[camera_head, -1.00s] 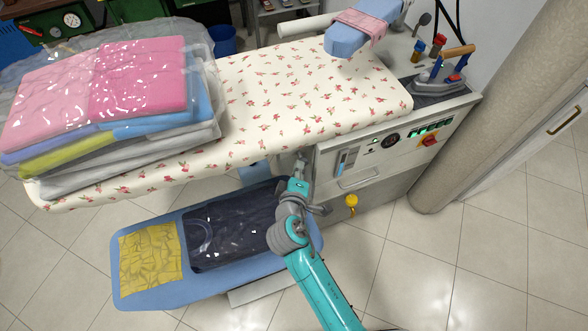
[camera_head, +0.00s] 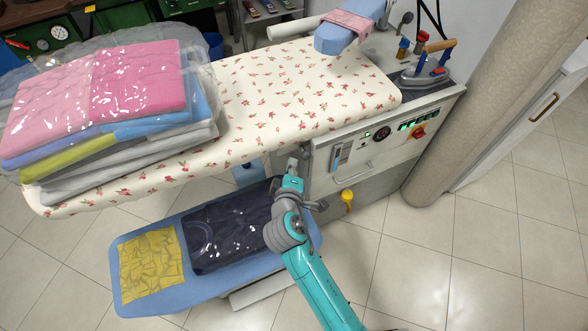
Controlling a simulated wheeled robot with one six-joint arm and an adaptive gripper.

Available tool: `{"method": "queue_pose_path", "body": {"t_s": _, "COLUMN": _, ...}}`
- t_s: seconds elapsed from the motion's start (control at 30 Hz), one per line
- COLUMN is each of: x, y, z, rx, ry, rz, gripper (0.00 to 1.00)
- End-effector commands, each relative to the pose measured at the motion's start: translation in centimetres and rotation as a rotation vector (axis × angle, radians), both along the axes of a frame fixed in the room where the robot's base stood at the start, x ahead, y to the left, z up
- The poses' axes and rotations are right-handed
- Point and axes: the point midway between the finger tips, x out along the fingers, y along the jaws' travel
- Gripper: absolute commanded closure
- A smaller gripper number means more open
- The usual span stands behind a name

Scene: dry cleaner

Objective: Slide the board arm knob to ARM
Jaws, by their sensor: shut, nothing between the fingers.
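The control panel (camera_head: 382,160) is the pale front of the ironing unit, under the right end of the board. On its left side is a narrow upright slider plate (camera_head: 336,156) with blue on it. The board arm knob seems to be on this plate, but it is too small for me to tell its position or read the ARM mark. My gripper (camera_head: 293,160) is shut and empty at the left edge of the panel, just left of the slider plate. It looks apart from the plate. My wrist partly hides the space below it.
The flowered board (camera_head: 290,95) overhangs close above my gripper. A wire handle (camera_head: 356,171) and a yellow knob (camera_head: 347,197) are right of my arm. A red switch (camera_head: 418,132) is farther right. A blue lower shelf (camera_head: 140,295) holds folded clothes. Open floor lies at lower right.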

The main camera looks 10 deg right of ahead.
Motion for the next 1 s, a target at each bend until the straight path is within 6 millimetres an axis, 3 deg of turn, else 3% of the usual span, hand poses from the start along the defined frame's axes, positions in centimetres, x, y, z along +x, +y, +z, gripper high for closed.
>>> {"method": "queue_pose_path", "body": {"t_s": 0.5, "x": -7.8, "y": 1.5, "z": 2.4, "rx": -0.001, "ry": 0.002, "rz": 0.003, "gripper": 1.0}}
{"method": "queue_pose_path", "body": {"t_s": 1.0, "x": -9.1, "y": 1.2, "z": 2.4, "rx": 0.005, "ry": 0.006, "rz": 0.004, "gripper": 1.0}}
